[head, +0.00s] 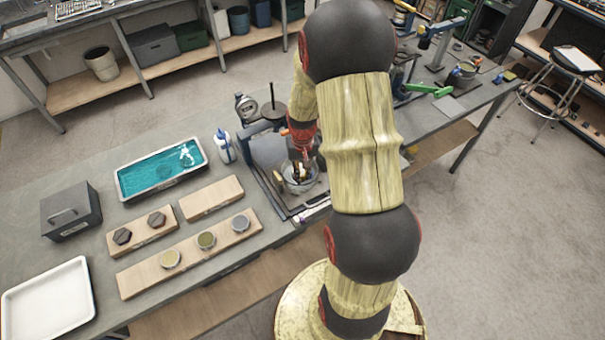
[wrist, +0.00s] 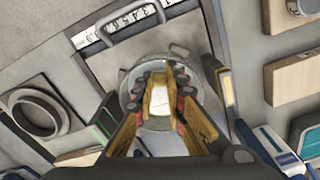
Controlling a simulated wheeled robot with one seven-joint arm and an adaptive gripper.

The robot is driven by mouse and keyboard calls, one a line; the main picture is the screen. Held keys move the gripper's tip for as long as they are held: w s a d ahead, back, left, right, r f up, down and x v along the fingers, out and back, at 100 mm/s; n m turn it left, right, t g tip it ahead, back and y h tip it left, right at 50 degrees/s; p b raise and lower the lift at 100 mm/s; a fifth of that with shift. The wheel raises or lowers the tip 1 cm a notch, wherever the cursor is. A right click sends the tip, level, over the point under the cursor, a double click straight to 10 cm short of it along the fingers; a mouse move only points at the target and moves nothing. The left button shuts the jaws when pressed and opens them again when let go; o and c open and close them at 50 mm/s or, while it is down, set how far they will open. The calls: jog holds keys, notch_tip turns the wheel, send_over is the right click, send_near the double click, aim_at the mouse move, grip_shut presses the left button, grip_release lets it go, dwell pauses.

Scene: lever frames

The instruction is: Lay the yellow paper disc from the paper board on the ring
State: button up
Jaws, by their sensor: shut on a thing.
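The paper board (head: 188,258) is a long pale wooden strip on the bench. It carries three round stacks: a pale yellow one (head: 170,258) at its near left end, an olive one (head: 206,240) in the middle and a grey one (head: 241,223). My gripper (head: 299,172) is shut, low over a round grey metal rim (wrist: 128,98) on a flat base plate; I take this rim as the ring. In the wrist view a pale thing (wrist: 160,103) shows between my fingers; I cannot tell if it is the yellow disc. My fingers hide part of the rim.
A tray of teal liquid (head: 160,170), a white bottle (head: 222,146), a dark grey box (head: 70,211) and a white tray (head: 48,300) stand on the left. A dark thick ring (wrist: 38,107) lies left of my gripper in the wrist view. My arm hides the bench behind it.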

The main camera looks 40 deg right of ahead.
jog(key=shift+s+f, duration=0.1)
jog(key=shift+f, duration=0.05)
jog(key=o, duration=0.8)
jog(key=shift+f, duration=0.1)
jog(key=shift+o, duration=0.2)
jog(key=shift+r, duration=0.45)
notch_tip(320, 180, up, 11)
jog(key=shift+r, duration=0.15)
